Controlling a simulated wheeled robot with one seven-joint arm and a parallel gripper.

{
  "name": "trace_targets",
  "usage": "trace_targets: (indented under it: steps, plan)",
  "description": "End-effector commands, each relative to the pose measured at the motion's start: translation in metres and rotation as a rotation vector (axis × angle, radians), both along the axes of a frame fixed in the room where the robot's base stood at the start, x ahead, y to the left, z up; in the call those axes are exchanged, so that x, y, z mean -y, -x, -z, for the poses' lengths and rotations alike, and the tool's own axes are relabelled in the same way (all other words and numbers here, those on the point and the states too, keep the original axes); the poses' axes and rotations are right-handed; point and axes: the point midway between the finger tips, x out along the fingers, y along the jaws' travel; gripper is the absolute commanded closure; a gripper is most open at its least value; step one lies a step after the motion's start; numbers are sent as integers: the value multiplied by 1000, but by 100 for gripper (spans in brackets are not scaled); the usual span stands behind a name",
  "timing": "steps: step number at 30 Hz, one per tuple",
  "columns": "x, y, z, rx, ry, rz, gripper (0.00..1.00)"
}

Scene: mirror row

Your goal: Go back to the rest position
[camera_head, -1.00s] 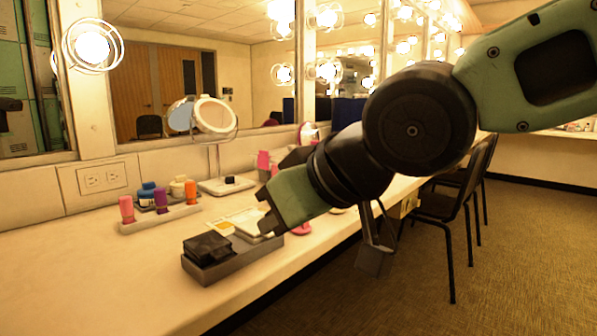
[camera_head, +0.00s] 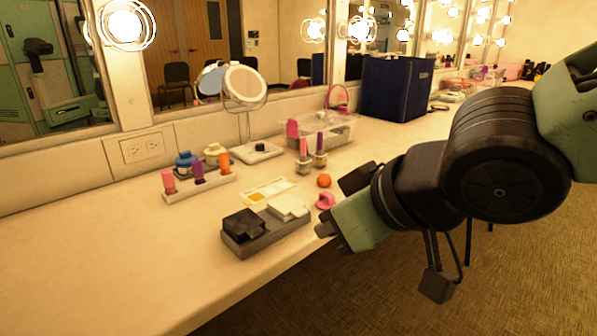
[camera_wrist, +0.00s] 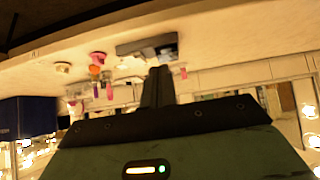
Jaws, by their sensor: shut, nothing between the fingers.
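My gripper (camera_head: 329,238) is at the counter's front edge in the head view, at the right of the grey tray, apart from it and empty. Its fingers also show together in the wrist view (camera_wrist: 158,84). My arm reaches in from the right side of the head view, its links over the floor and the counter's front edge.
The grey tray (camera_head: 238,248) holds a black item (camera_head: 243,224) and a white item (camera_head: 288,207). A pink item (camera_head: 326,201) and an orange ball (camera_head: 324,181) lie close by. Bottles, a clear case (camera_head: 340,131) and a dark blue box (camera_head: 390,88) stand behind. The counter's left part is clear.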

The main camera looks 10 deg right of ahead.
Motion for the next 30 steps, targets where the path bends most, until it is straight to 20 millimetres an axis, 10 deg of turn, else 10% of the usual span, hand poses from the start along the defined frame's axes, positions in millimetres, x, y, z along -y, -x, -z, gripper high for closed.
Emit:
trace_targets:
  steps: [12, 30]
  plan:
    - [42, 108, 101, -648, 404, -92, 100]
    - [42, 109, -54, -651, 405, -92, 100]
